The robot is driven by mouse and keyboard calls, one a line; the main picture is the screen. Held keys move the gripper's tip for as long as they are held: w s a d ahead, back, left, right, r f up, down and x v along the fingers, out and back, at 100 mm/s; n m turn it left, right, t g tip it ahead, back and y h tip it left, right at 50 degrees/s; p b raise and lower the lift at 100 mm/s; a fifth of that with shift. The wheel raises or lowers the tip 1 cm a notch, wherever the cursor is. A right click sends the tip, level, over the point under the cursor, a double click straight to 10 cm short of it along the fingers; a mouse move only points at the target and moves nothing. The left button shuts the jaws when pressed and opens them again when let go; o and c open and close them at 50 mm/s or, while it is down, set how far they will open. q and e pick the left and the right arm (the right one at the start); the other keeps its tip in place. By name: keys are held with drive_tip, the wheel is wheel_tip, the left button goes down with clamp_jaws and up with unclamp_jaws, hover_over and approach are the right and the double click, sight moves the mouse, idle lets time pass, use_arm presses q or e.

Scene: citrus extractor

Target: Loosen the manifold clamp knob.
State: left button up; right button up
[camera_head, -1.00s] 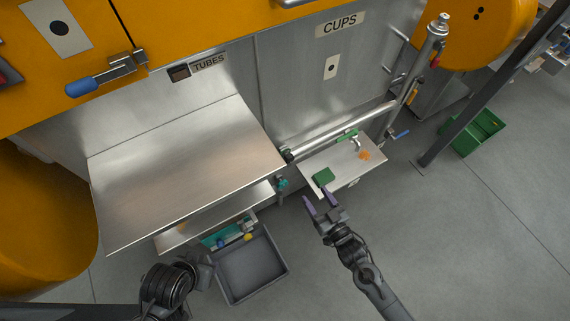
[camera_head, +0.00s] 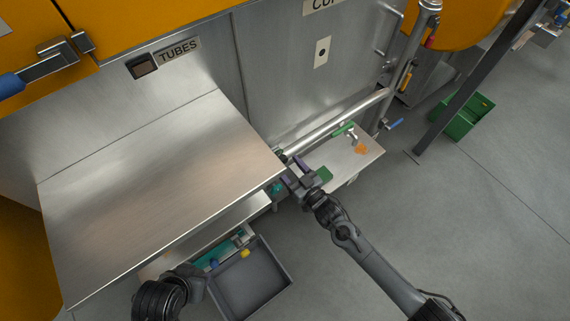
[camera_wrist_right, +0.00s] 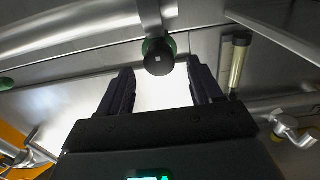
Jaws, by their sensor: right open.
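A dark round knob with a small light square on its face (camera_wrist_right: 159,58) sits at the end of the steel manifold pipe, with green behind it. In the head view the pipe's knob end (camera_head: 282,155) is small and partly crowded by my right gripper (camera_head: 287,166). In the right wrist view my right gripper (camera_wrist_right: 160,72) is open and empty. The knob appears between and just beyond its two dark fingertips; no contact shows. Only dark links of my left arm show at the lower left of the head view; its gripper is not visible.
A large steel shelf (camera_head: 160,190) lies left of my right gripper. A small steel table (camera_head: 366,153) with a green block (camera_head: 324,174) and an orange item (camera_head: 361,149) is at its right. A grey bin (camera_head: 288,283) stands below. A steel post (camera_head: 411,65) rises at the right.

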drive_tip(key=shift+b+x, duration=0.3)
drive_tip(key=shift+x, duration=1)
drive_tip(key=c, duration=1.1)
drive_tip(key=shift+o, duration=0.2)
drive_tip(key=shift+n, duration=0.4)
drive_tip(key=n, duration=0.2)
drive_tip(key=shift+s+a+n+p, duration=0.1)
drive_tip(key=shift+n+p, duration=0.2)
drive_tip(key=shift+p, duration=0.05)
drive_tip(key=shift+f+n, duration=0.1)
drive_tip(key=shift+n, duration=1.7)
